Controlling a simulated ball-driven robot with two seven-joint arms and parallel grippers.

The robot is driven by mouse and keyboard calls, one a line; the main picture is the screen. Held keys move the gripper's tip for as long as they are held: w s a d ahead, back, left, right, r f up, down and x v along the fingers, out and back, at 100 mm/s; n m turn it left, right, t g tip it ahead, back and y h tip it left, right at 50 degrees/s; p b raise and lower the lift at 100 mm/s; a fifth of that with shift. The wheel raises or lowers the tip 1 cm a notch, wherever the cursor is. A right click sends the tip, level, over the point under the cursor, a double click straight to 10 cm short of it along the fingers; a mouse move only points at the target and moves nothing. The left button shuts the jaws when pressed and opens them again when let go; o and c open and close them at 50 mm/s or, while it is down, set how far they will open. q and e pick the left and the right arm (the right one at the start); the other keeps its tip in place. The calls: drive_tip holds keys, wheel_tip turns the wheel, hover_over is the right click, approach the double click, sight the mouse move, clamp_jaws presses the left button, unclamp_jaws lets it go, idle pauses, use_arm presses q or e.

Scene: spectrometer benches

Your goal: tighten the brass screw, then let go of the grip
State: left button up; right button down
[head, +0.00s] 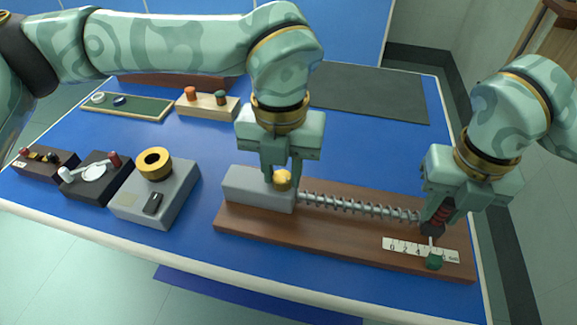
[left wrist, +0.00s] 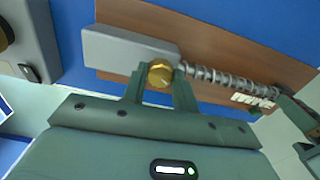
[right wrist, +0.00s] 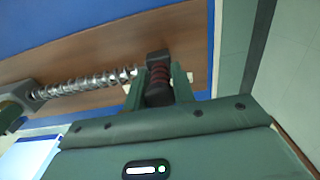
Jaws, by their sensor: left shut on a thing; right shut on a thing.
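The brass screw (head: 282,180) sits on the grey block (head: 250,189) at the left end of a spring on a brown wooden board (head: 330,240). My left gripper (head: 280,178) is shut on the brass screw, seen also in the left wrist view (left wrist: 160,74). My right gripper (head: 437,220) is shut on a dark red ribbed grip (right wrist: 158,84) at the spring's right end. The spring (head: 360,205) runs between the two. A pointer by the grip stands over a white number scale (head: 410,247). The grip is partly hidden by the fingers.
Behind are a green tray (head: 126,106), a wooden peg block (head: 207,106) and a dark mat (head: 365,98).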

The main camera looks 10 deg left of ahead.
sight(282, 175)
use_arm(q)
drive_tip(key=o, duration=1)
drive_tip(key=shift+c, duration=0.2)
drive_tip(key=shift+r, duration=0.1)
wheel_tip(282, 175, up, 12)
use_arm(e)
drive_tip(key=c, duration=1)
unclamp_jaws()
